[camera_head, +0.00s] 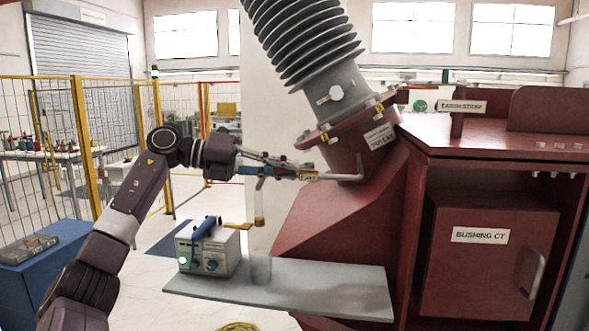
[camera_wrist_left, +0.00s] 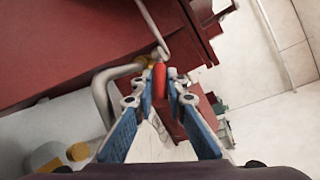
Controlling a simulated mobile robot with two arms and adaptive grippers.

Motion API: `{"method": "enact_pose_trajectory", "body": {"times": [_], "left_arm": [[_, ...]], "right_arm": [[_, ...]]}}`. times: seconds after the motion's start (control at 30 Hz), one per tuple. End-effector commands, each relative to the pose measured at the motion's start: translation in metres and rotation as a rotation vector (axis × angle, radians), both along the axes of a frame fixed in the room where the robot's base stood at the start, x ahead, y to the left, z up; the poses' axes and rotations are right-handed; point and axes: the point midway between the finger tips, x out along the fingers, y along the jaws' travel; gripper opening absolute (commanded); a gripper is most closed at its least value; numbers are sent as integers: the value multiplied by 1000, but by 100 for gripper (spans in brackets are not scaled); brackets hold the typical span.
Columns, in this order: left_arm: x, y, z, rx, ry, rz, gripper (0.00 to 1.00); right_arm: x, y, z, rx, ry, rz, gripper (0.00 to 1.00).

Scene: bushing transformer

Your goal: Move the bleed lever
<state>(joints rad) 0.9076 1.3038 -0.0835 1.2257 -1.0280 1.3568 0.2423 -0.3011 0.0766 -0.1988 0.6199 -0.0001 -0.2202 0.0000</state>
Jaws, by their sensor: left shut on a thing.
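The bleed lever has a red handle (camera_wrist_left: 159,82) in the left wrist view. It stands between the two fingers of my left gripper (camera_wrist_left: 160,92), which is shut on it. In the head view my left gripper (camera_head: 289,172) reaches in from the left to the end of a thin grey pipe (camera_head: 346,177). This pipe comes out of the red transformer turret (camera_head: 345,150). The fingers mostly hide the lever there. My right gripper is not in view.
The red cabinet (camera_head: 490,255) stands right, marked BUSHING CT. A yellow-framed mesh fence (camera_head: 85,150) stands left. Open floor lies left of the shelf.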

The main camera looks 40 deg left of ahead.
Motion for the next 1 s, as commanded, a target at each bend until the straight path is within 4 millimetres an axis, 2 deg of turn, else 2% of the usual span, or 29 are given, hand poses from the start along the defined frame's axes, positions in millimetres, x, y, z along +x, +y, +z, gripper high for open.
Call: {"method": "enact_pose_trajectory", "body": {"times": [0.3,0.33,0.5,1.0], "left_arm": [[-1,0,-2,1,4,-3,0],[0,0,-2,1,4,-3,14],[0,0,-1,1,4,-2,30],[1,-1,-1,0,1,2,30]], "right_arm": [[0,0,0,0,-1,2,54],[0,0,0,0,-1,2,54],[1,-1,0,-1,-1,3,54],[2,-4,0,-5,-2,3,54]]}}
